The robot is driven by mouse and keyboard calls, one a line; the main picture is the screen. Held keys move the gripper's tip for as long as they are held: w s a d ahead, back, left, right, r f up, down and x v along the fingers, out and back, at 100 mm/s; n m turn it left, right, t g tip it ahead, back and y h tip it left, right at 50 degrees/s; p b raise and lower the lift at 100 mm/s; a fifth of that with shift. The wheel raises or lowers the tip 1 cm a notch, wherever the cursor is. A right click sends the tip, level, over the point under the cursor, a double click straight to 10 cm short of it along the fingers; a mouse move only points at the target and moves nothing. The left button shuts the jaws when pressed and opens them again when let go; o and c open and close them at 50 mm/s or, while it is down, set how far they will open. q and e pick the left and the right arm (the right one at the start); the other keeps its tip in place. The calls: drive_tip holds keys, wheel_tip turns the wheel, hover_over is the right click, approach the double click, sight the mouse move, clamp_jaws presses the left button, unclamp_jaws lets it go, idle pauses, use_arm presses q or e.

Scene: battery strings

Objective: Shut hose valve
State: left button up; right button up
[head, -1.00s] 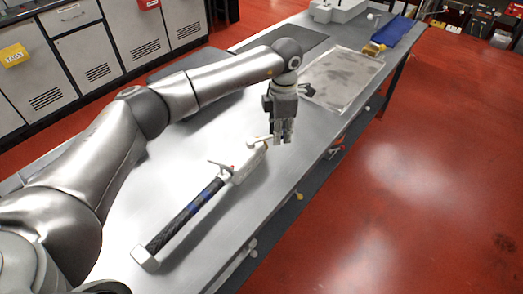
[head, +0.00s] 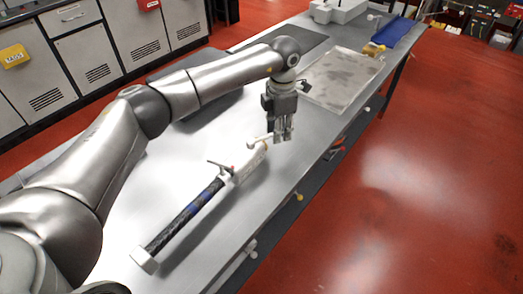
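A white valve body (head: 248,164) lies on the grey metal bench, joined to a dark hose (head: 185,217) with blue marks. A short pale lever (head: 258,141) sticks out at the valve's far end. A thin dark handle (head: 220,166) sits on its near side. My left gripper (head: 283,138) points down just right of the pale lever, with its fingertips close to the lever's end. I cannot tell whether they touch it, or how wide the fingers are apart. My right gripper is not in view.
The bench (head: 150,185) is clear around the hose. A pale stained sheet (head: 343,78) lies beyond my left gripper, with a blue item (head: 398,33) farther back. Grey cabinets (head: 120,40) stand at the left. Red floor (head: 420,190) is free at the right.

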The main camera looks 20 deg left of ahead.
use_arm(q)
drive_tip(key=shift+o, duration=1.1)
drive_tip(key=shift+r, duration=0.1)
drive_tip(key=shift+r+p, duration=1.95)
drive_tip(key=shift+r, duration=1.45)
